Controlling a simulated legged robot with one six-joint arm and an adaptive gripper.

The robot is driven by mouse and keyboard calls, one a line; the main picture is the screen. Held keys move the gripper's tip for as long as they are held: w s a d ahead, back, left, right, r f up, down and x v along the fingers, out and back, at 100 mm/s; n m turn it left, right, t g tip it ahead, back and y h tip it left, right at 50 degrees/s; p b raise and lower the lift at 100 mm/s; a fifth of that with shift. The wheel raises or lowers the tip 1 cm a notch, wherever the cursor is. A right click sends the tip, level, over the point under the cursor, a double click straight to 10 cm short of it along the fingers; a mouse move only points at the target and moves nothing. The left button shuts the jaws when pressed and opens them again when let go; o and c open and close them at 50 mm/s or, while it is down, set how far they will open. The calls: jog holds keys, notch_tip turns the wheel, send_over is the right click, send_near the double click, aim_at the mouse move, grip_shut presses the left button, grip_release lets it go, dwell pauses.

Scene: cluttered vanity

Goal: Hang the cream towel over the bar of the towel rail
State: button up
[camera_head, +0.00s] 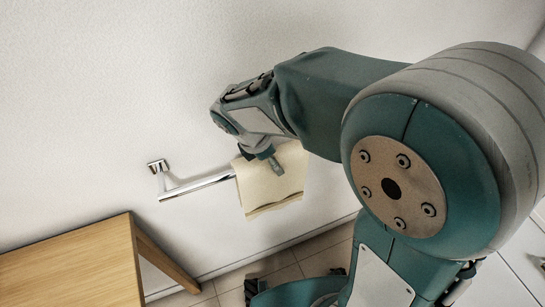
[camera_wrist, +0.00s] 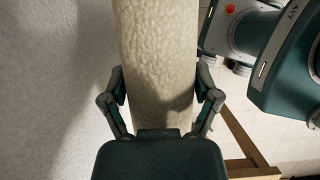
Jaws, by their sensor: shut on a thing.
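The cream towel (camera_head: 265,195) hangs down from my gripper (camera_head: 268,162) against the wall side in the head view. The chrome towel rail (camera_head: 198,187) is fixed to the wall, and its bar runs up to the towel's left edge. The towel hides the right part of the bar, so I cannot tell whether it lies over the bar or in front of it. In the wrist view the towel (camera_wrist: 158,60) fills the space between the two fingers of my gripper (camera_wrist: 160,88), which is shut on it.
A wooden table (camera_head: 75,265) stands at the lower left, below the rail's left mount (camera_head: 157,167). The white wall (camera_head: 120,80) above the rail is bare. Pale floor tiles (camera_head: 285,275) show below.

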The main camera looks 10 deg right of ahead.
jog(key=shift+f, duration=0.15)
jog(key=o, duration=1.1)
jog(key=shift+o, duration=0.2)
jog(key=v, duration=1.2)
jog(key=s+d+m+t+y, duration=0.2)
jog(key=s+d+m, duration=0.3)
jog(key=m, duration=0.5)
jog(key=s+d+r+m+t+y, duration=0.1)
jog(key=s+d+m+t+y, duration=0.1)
jog(key=s+d+m, duration=0.4)
jog(key=d+m, duration=0.3)
jog(key=m, duration=0.2)
jog(key=shift+s+r, duration=0.35)
